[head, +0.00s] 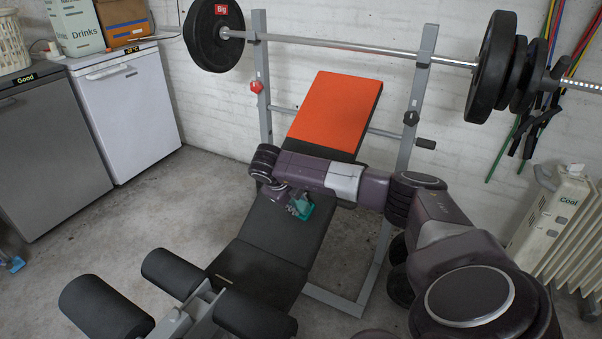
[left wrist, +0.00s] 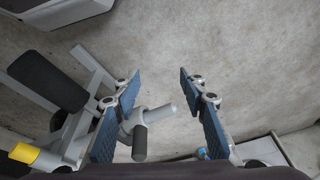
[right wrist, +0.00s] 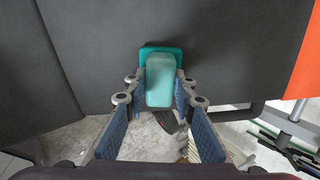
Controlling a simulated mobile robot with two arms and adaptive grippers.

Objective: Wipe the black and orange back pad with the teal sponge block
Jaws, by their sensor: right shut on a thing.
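The back pad (head: 335,110) of the weight bench is orange at its upper end and black below. It also shows in the right wrist view (right wrist: 230,40), with orange at the right edge. My right gripper (head: 297,204) is shut on the teal sponge block (head: 304,209), over the black part. In the right wrist view the sponge block (right wrist: 160,82) sits between the fingers, its wider teal end at the black surface; I cannot tell if it presses. My right forearm hides part of the pad. My left gripper (left wrist: 158,76) is open and empty above the floor near the leg rollers.
A barbell (head: 340,48) lies across the rack uprights behind the bench. Foam leg rollers (head: 105,308) stick out at the front. A white freezer (head: 125,110) and grey cabinet (head: 50,150) stand left, a heater (head: 560,220) right. The floor between freezer and bench is clear.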

